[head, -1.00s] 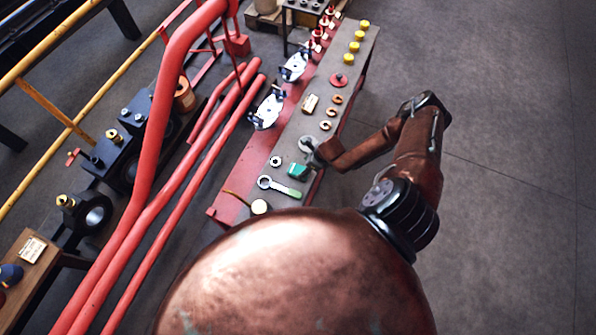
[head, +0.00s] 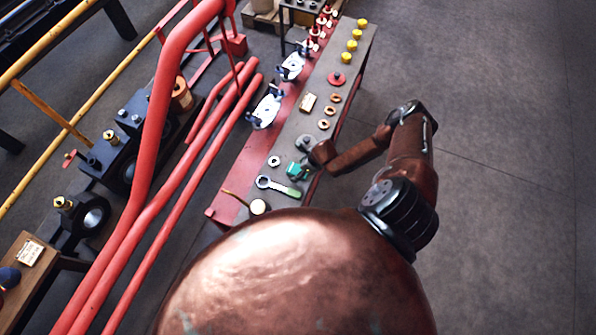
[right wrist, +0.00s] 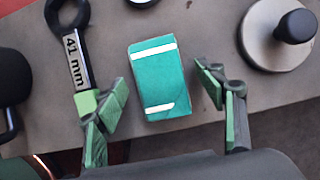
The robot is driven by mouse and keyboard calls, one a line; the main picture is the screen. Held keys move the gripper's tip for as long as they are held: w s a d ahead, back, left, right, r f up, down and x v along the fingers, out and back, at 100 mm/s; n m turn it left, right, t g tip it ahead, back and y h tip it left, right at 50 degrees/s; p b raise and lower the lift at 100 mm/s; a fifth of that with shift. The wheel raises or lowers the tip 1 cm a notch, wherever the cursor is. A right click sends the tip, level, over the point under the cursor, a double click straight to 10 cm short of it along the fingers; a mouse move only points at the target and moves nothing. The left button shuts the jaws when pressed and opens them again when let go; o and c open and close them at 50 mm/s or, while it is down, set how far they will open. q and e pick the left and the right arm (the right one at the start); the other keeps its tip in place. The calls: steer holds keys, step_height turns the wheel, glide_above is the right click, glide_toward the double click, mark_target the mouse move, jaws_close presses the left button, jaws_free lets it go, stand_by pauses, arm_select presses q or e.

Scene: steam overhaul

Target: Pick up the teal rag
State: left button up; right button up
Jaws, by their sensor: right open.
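The teal rag (right wrist: 158,80) lies flat on the grey bench top (right wrist: 205,100), a folded block with two white stripes. In the head view the rag (head: 293,169) shows small, partly hidden by my right gripper (head: 303,163). In the right wrist view my right gripper (right wrist: 165,105) is open. Its green-padded fingers stand on either side of the rag, with a gap on each side. The left finger overlaps the wrench in the picture. I cannot tell the exact height of the fingers above the bench. My left gripper is not in view.
A wrench marked 41 mm (right wrist: 74,50) lies left of the rag. A round metal disc with a black knob (right wrist: 270,43) sits to its right. In the head view, rings, yellow caps (head: 352,45) and red pipes (head: 150,150) stand nearby. Open floor lies right of the bench.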

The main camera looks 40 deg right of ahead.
mark_target(299, 170)
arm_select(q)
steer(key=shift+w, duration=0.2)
arm_select(e)
steer(key=c, duration=0.4)
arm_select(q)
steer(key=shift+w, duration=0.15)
arm_select(e)
steer(key=c, duration=0.8)
steer(key=shift+c, duration=0.2)
arm_select(q)
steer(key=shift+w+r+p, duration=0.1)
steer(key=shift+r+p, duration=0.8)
steer(key=shift+p, duration=0.05)
arm_select(e)
step_height(299, 170, up, 10)
steer(key=shift+r, duration=0.2)
